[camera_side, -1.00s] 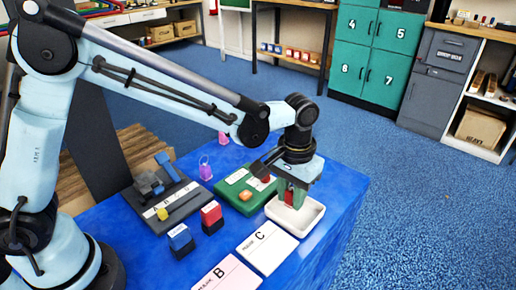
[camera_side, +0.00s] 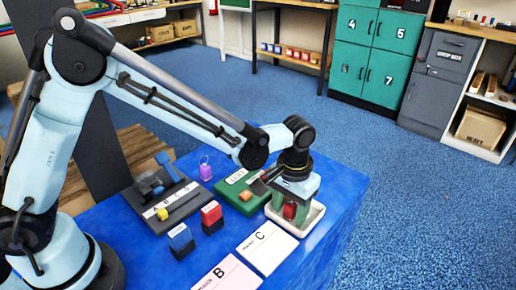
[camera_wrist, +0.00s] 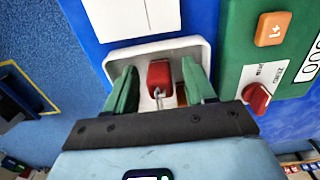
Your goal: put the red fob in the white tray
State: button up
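The red fob (camera_wrist: 159,74) with a metal ring is in the white tray (camera_wrist: 200,48), between my two green fingers. In the wrist view there is a gap on each side of the fob. My gripper (camera_wrist: 160,88) is open and low over the tray, its fingers inside the tray's rim. In the side view my gripper (camera_side: 290,210) stands over the tray (camera_side: 312,222), with the red fob (camera_side: 290,210) showing between the fingers. Whether the fob rests fully on the tray floor is hard to tell.
A green panel (camera_side: 231,189) with an orange button (camera_wrist: 271,28) and a red knob (camera_wrist: 257,98) stands beside the tray. White card C (camera_side: 268,247) and pink card B (camera_side: 228,275) lie in front. A grey lettered rack (camera_side: 180,205), a red block (camera_side: 211,214) and a blue block (camera_side: 180,238) are left.

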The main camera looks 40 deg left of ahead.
aim_at(290, 204)
jog(key=shift+r, duration=0.15)
notch_tip(290, 204, up, 12)
jog(key=s+a+t, duration=0.3)
jog(key=s+a, duration=0.2)
jog(key=a, duration=0.3)
jog(key=s+a+t, duration=0.4)
jog(key=s+a, duration=0.1)
jog(key=a, duration=0.4)
jog(key=shift+s+a+r, duration=0.15)
jog(key=shift+s+r, duration=0.25)
dwell(0.9)
